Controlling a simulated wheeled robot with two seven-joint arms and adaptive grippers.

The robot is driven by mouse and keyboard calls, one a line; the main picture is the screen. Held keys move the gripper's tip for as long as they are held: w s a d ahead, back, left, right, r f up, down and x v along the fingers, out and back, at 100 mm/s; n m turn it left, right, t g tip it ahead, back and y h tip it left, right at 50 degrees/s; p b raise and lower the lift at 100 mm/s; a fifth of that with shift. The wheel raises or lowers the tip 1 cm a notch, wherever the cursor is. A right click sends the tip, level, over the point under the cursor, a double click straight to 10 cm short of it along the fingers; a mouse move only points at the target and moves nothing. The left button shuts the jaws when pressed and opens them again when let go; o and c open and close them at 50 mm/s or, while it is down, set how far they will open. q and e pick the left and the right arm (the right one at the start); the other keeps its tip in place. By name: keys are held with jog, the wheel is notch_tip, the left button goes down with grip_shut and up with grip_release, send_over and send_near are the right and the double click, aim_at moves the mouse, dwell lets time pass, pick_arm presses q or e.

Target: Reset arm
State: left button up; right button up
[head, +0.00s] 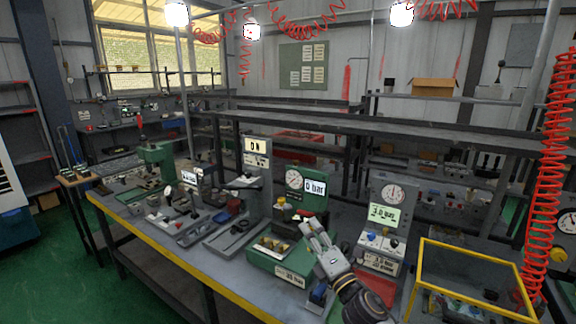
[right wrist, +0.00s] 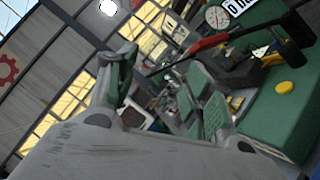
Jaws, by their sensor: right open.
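My right gripper (head: 314,232) is over the bench, at the front of the green valve station. It also shows in the right wrist view (right wrist: 165,92), with its two fingers apart and nothing seen between them. The green station has a base (head: 272,264) with brass-coloured fittings and a back panel (head: 294,181) with a round gauge and a "0 bar" display. In the right wrist view a lever with a red and black handle (right wrist: 210,42) lies beyond the fingers, near a yellow round part (right wrist: 285,87). My left gripper is not in view.
A grey gauge station (head: 393,195) stands right of my gripper. A yellow-framed clear box (head: 470,252) is at the bench's right end. A grey station with an "ON" sign (head: 257,146) and a green press (head: 158,155) stand left. Red coiled hoses (head: 556,150) hang at right.

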jog(key=s+d+f+m+g+h, duration=0.35)
jog(key=d+f+m+h, duration=0.2)
jog(key=f+m, duration=0.3)
jog(key=s+d+f+m+g+h, duration=0.2)
jog(key=s+d+f+m+h, duration=0.25)
jog(key=d+f+m, duration=0.35)
jog(key=s+d+f+m+g+y, duration=0.1)
jog(key=s+f+m+g, duration=0.4)
jog(key=s, duration=0.6)
jog(key=s+d+f+m+g, duration=0.1)
jog(key=s+f+m+g, duration=0.4)
jog(key=s, duration=0.7)
notch_tip(320, 180, down, 34)
jog(key=s+d+f+n, duration=0.1)
jog(key=s+d+n, duration=0.1)
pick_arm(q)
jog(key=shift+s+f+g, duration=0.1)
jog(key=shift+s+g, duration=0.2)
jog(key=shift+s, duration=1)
pick_arm(e)
jog(key=s+d+f+g, duration=0.1)
jog(key=s+d+f, duration=0.2)
jog(key=s+f, duration=0.6)
jog(key=s+d+f+g, duration=0.1)
jog(key=s+d+f, duration=0.2)
jog(key=s+f, duration=0.6)
jog(key=shift+s+d+f+h, duration=0.35)
jog(key=shift+s+h, duration=0.05)
jog(key=shift+s, duration=0.95)
